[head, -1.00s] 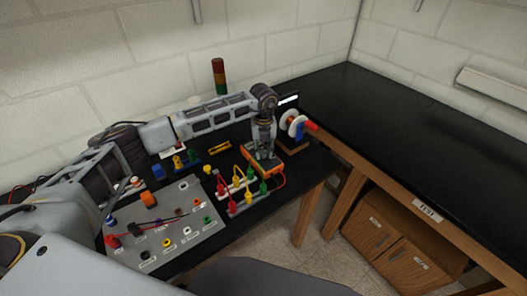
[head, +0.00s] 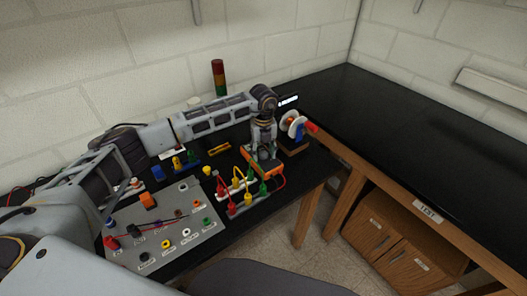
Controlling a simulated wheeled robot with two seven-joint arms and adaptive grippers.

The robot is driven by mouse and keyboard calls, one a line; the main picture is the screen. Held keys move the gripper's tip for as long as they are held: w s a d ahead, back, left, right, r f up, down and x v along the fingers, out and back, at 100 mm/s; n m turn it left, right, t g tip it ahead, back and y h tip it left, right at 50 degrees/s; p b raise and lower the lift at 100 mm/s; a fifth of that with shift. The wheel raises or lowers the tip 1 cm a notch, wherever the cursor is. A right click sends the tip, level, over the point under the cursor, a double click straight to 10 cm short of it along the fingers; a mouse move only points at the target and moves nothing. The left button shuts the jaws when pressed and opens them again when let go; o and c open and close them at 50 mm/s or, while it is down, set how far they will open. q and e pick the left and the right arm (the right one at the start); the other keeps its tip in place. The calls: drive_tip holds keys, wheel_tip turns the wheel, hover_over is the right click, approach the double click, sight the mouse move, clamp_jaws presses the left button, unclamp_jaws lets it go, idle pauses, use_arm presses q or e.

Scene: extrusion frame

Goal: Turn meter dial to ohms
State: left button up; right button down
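The meter is an orange-edged box (head: 268,171) lying on the black bench near its front right edge. A red lead curls from its right side. My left gripper (head: 263,158) points down at the top of the meter, with its fingertips at or just above the meter's face. The dial is hidden behind the fingers, so its setting cannot be read. The fingers are too small and overlapped to show whether they are open or shut. My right gripper is not in view.
A rack of red, yellow and green plugs (head: 240,190) stands just left of the meter. A grey terminal panel (head: 165,225) lies further left. A wire spool (head: 295,127) stands behind right, and a signal tower (head: 219,78) behind. The right bench (head: 420,150) is clear.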

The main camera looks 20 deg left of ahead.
sight(263, 153)
use_arm(q)
wheel_tip(263, 153, up, 12)
idle(1.1)
idle(0.5)
